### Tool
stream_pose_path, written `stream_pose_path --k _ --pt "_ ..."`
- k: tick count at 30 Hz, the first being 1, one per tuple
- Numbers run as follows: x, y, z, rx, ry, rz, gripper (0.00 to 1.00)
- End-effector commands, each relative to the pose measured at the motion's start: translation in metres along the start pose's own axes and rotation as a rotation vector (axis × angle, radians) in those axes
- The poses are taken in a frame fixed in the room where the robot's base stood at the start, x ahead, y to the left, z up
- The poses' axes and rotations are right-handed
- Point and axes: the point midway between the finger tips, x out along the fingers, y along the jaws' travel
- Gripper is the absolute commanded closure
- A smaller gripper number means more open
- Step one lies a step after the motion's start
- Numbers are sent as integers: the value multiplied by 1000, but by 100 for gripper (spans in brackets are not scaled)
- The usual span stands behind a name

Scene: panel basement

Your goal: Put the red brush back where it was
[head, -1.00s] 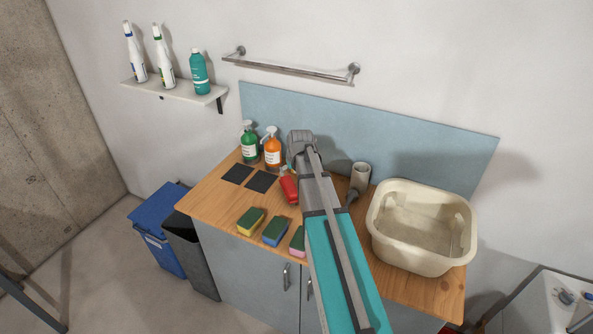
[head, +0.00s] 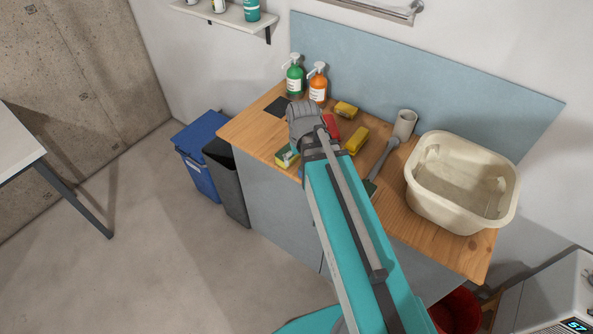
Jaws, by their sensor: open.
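The red brush (head: 332,127) lies on the wooden worktop (head: 440,242), just right of my arm's wrist, which partly covers it. Two yellow brush-like things lie near it, one behind (head: 345,109) and one to its right (head: 356,140). My gripper (head: 289,156) is over the left front of the worktop, by a green-and-yellow sponge (head: 281,160). It is open, and my own arm hides most of it. I see nothing held in it. A dark square (head: 277,106) lies on the worktop behind my wrist; the second one is hidden.
A green bottle (head: 294,80) and an orange bottle (head: 318,88) stand at the back left. A blue panel (head: 430,85) backs the worktop. Bins (head: 200,170) stand at left.

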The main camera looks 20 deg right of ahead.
Motion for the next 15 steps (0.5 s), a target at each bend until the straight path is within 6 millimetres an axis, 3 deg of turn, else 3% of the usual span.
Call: stream_pose_path --k 1,6,15 --pt "-1 -9 17 -8 -20 3 0" --pt "-2 -22 39 -17 -60 10 0" --pt "-2 -24 40 -17 -66 11 0"
